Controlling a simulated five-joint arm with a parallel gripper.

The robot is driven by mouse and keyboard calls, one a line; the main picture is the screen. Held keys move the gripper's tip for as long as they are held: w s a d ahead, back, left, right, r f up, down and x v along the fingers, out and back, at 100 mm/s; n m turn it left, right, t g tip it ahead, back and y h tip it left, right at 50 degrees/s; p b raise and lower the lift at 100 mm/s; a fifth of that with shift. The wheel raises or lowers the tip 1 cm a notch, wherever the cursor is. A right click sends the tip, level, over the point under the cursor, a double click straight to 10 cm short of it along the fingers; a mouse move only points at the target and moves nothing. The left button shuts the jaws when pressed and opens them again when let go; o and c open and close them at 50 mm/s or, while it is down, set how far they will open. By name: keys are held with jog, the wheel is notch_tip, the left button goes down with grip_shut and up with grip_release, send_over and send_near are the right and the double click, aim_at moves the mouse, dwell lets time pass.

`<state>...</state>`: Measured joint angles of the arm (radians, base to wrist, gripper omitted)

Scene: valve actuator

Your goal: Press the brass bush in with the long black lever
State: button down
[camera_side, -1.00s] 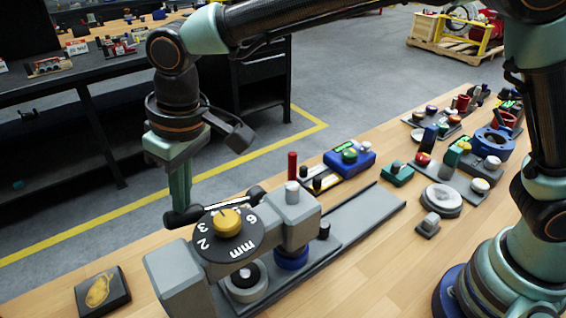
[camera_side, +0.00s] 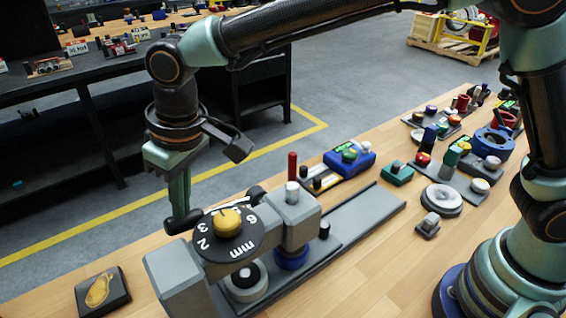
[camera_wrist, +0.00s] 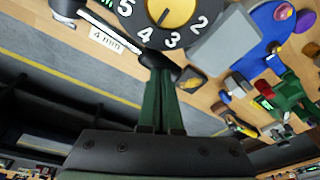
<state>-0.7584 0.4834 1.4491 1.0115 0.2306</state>
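The long black lever (camera_side: 176,224) reaches out from beside the round black dial (camera_side: 222,250) of the grey press. Its black grip is at the fingertips of my gripper (camera_side: 181,212). In the wrist view the lever (camera_wrist: 108,28) runs from upper left to the fingertips of my gripper (camera_wrist: 158,68). The two green fingers are close together and appear shut on the grip; they partly hide it. A brass-coloured knob (camera_side: 228,222) sits on the dial. I cannot make out the brass bush for certain; the space under the press head is partly hidden.
A black tile with a brass-coloured shape (camera_side: 102,291) lies left of the press. A grey rail (camera_side: 360,218) extends right. A red-topped post (camera_side: 292,165) and a blue block (camera_side: 350,157) stand behind. Several small fixtures crowd the table's right side.

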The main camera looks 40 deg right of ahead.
jog(key=shift+f, duration=0.7)
jog(key=shift+a+f, duration=0.1)
jog(key=shift+f, duration=0.25)
jog(key=shift+s+f, duration=0.1)
jog(key=shift+f, duration=0.2)
dwell(0.6)
jog(key=shift+f, duration=0.15)
dwell(0.3)
jog(key=shift+d+r, duration=0.25)
jog(key=shift+r, duration=0.8)
jog(key=shift+d+r, duration=0.25)
jog(key=shift+r, duration=0.75)
jog(key=shift+d+r, duration=0.25)
jog(key=shift+r, duration=0.6)
jog(key=shift+d+r, duration=0.3)
jog(key=shift+r, duration=0.5)
jog(key=shift+d+r, duration=0.25)
jog(key=shift+r, duration=0.6)
jog(key=shift+r, duration=0.1)
